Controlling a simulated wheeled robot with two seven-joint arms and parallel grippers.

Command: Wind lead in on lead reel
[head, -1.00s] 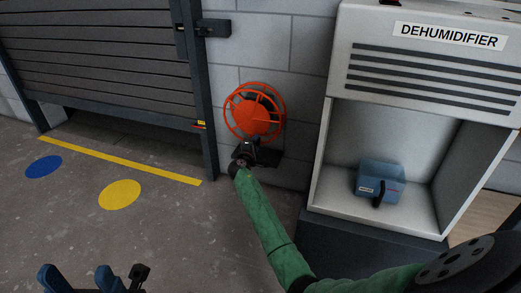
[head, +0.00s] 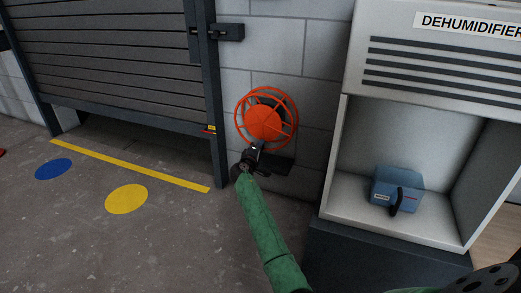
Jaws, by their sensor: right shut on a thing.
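The lead reel (head: 264,120) is an orange-red disc with a round wire rim, mounted low on the block wall between the shutter post and the dehumidifier. My right gripper (head: 256,148), at the end of the green-sleeved arm, is at the reel's lower edge. It is shut on a part of the reel there, most likely its crank handle, which the jaws hide. No lead can be made out. My left gripper is not in the view.
The dehumidifier (head: 400,105) stands right of the reel, with a blue container (head: 398,188) in its open bay. A dark post (head: 213,150) and slatted shutter (head: 110,60) stand left. A yellow line (head: 130,165), blue spot (head: 53,169) and yellow spot (head: 126,199) mark clear floor.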

